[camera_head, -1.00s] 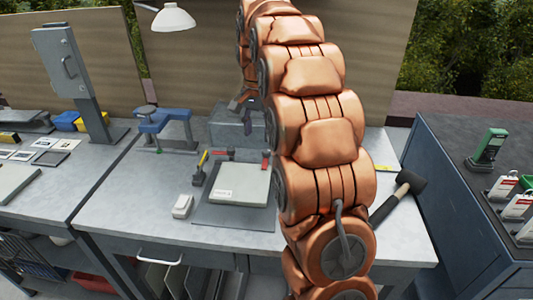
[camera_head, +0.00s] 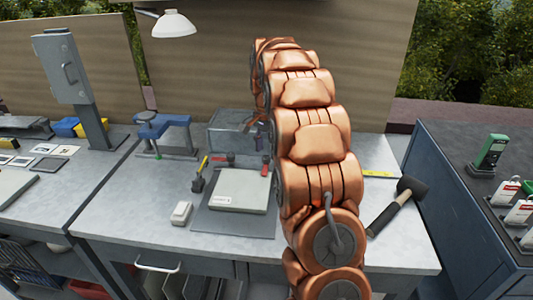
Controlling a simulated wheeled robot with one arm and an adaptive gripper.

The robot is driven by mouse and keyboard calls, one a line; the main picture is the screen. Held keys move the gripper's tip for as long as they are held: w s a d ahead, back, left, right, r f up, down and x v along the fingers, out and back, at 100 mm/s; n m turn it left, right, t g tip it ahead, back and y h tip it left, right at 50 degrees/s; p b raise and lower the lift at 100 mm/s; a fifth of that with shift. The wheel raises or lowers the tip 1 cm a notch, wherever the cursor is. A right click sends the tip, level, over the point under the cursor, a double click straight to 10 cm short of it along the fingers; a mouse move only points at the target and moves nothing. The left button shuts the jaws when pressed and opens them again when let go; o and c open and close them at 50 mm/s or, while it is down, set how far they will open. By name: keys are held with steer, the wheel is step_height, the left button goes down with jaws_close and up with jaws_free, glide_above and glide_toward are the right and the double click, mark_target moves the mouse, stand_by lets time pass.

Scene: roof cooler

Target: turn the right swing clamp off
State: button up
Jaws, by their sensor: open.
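A pale grey plate (camera_head: 238,191) lies on a darker base on the middle bench. Two small clamps with red handles stand at its back edge. The right swing clamp (camera_head: 265,169) is beside my arm, with its red handle upright. The left clamp (camera_head: 224,159) has its red handle lying flat. My gripper (camera_head: 254,125) is small and partly hidden by my copper-coloured arm. It is open, behind and above the right clamp in the picture, in front of a grey block. No contact with the clamp can be made out.
The grey block (camera_head: 232,131) stands behind the plate. A blue vise (camera_head: 162,133) is at the back left. A black mallet (camera_head: 398,207) lies on the right. The front bench strip is clear.

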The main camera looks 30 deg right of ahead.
mark_target(265, 165)
steer(key=shift+f, duration=1.2)
jaws_close()
